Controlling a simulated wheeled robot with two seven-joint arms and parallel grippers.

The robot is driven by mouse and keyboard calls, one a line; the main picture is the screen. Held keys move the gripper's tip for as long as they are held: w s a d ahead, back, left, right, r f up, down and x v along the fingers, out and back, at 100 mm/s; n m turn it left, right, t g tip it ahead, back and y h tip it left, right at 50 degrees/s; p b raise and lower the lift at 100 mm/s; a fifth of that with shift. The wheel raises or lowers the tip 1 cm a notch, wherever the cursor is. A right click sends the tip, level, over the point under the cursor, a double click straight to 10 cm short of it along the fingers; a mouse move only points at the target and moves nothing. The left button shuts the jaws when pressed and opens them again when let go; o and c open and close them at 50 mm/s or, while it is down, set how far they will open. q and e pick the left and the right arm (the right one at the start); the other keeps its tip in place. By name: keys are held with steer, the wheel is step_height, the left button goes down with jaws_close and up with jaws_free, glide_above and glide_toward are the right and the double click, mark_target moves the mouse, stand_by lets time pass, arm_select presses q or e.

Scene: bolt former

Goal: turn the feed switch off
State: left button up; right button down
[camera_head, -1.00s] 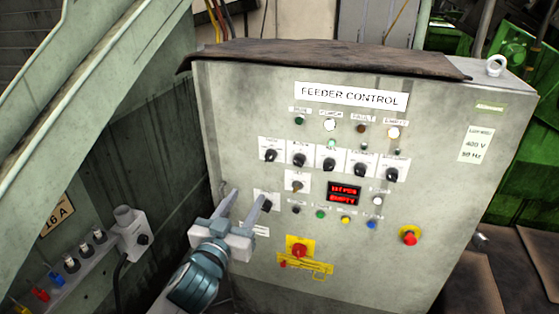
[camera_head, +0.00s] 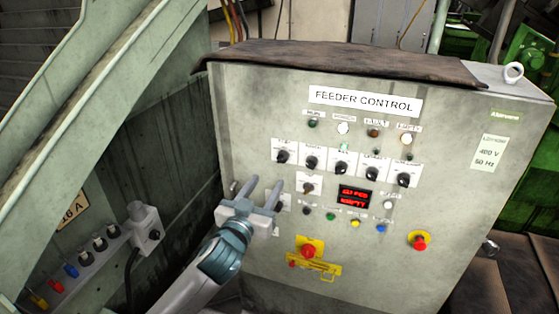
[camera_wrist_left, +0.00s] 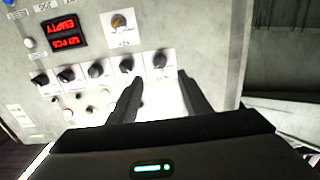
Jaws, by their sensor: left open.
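The feeder control cabinet (camera_head: 450,130) carries a row of several black rotary knobs on white plates. The leftmost knob (camera_head: 282,157) is nearest my left gripper; its label is too small to read surely, so I cannot tell which knob is the feed switch. My left gripper (camera_head: 265,181) is open and empty, its fingers pointing up at the panel below and left of that knob. In the left wrist view, the leftmost knob shows as the rightmost one (camera_wrist_left: 160,60), just beyond the gap between the open fingertips (camera_wrist_left: 160,76). No contact is visible. My right gripper is not in view.
A single switch (camera_head: 308,188), a red display (camera_head: 354,196), several push buttons, a red rotary switch on yellow (camera_head: 308,250) and a red emergency button (camera_head: 419,241) lie around. A grey sloping frame (camera_head: 90,120) and socket box (camera_head: 145,228) stand at left.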

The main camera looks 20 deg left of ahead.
mark_target(281, 161)
arm_select(q)
steer(key=w+p, duration=0.2)
steer(key=w, duration=0.9)
steer(key=shift+w+d+p, duration=0.2)
steer(key=shift+p, duration=0.15)
steer(key=shift+c, duration=0.6)
steer(key=c, duration=0.9)
